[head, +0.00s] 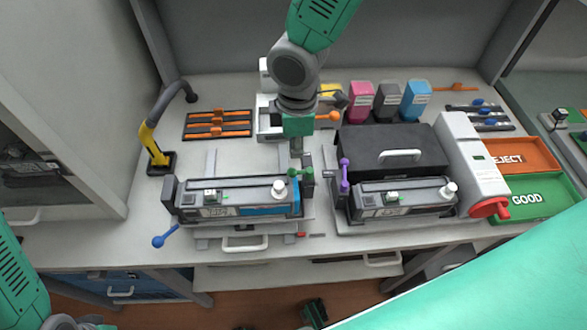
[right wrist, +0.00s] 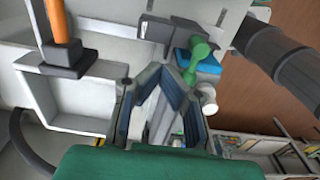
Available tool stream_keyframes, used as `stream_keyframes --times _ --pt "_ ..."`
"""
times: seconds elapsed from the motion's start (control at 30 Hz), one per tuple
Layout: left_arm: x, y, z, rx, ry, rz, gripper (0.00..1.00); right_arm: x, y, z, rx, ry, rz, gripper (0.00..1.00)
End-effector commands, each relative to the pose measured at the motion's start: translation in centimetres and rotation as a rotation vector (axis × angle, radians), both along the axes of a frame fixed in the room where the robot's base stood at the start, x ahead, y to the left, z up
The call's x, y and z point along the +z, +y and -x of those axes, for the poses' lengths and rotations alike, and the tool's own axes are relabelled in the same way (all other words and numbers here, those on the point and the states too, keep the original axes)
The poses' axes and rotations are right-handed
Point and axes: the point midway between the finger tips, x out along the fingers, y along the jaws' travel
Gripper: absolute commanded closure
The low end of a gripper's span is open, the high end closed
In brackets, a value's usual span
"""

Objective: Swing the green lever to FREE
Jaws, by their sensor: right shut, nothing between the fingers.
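The green lever (head: 301,173) sits on a dark bracket at the right end of the left cartridge cradle. In the right wrist view the green lever (right wrist: 196,58) shows upper right of my fingers, over a blue part. My right gripper (head: 296,152) comes down from above and hangs just behind and above the lever. Its fingers (right wrist: 163,73) are shut and empty, and appear apart from the lever. A FREE mark cannot be read. The left cartridge (head: 235,197) lies in the cradle, with a blue lever (head: 165,240) at its front left. My left gripper cannot be made out.
A second cartridge (head: 405,198) lies to the right, with a purple lever (head: 344,176) beside it. A black box (head: 385,140) stands behind it. Red REJECT (head: 535,155) and green GOOD (head: 545,197) trays are at the far right. A yellow-black hose arm (head: 150,140) stands left.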

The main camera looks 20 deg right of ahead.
Motion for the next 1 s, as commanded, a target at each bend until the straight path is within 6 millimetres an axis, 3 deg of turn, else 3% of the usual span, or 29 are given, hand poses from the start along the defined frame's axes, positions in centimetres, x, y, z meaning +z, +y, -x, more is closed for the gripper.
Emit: stream_keyframes --times 0.03,0.13,0.8,1.0 --pt "0.0 0.0 0.0 0.0 0.0 0.0 0.58 0.3 -0.8 -0.7 -0.013 -0.011 0.01 1.0" --pt "0.2 0.0 0.0 0.0 0.0 0.0 0.58 1.0 -0.8 -0.7 -0.013 -0.013 0.009 1.0" --pt "0.5 0.0 0.0 0.0 0.0 0.0 0.58 6.5 0.6 0.0 -0.008 -0.009 0.017 1.0" --pt "0.5 0.0 0.0 0.0 0.0 0.0 0.58 7.2 0.4 0.1 -0.008 -0.007 0.015 1.0"
